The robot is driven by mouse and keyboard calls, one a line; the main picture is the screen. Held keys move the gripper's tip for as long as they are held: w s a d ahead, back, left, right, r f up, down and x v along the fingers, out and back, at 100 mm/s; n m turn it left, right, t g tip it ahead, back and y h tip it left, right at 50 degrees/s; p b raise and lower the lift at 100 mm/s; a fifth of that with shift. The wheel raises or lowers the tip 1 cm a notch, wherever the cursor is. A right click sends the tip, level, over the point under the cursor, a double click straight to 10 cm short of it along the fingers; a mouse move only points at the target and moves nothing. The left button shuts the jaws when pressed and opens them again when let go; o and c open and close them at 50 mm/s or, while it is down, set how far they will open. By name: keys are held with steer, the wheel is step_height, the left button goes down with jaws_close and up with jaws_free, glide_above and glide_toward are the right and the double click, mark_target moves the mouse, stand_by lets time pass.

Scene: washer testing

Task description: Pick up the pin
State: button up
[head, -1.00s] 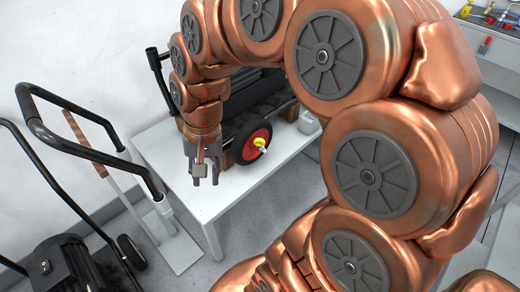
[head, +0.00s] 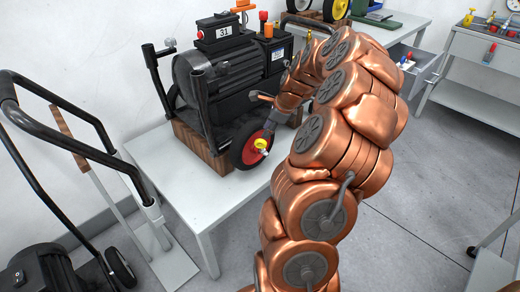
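A black wheel with a red rim (head: 246,147) is on the near side of the black machine (head: 225,72). A small yellow piece with a pale tip sticks out at its hub; it may be the pin (head: 261,145), but it is too small to be sure. My gripper (head: 258,106) is in front of the machine, above and close to the wheel. Its dark fingers point left and appear spread, with nothing seen between them. The dark machine behind makes the fingertips hard to make out.
The machine stands on wooden blocks on a white table (head: 190,185). A black-handled cart (head: 60,145) stands at the left. A second table (head: 405,28) and an open drawer (head: 420,68) are at the upper right. The floor at the right is mostly clear.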

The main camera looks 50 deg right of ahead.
mark_target(262, 140)
steer(key=shift+d+x, duration=0.15)
steer(key=shift+x, duration=1.8)
steer(key=shift+d+x, duration=0.2)
steer(key=shift+x, duration=1.7)
steer(key=shift+s, duration=0.15)
steer(key=shift+c, duration=0.2)
jaws_close()
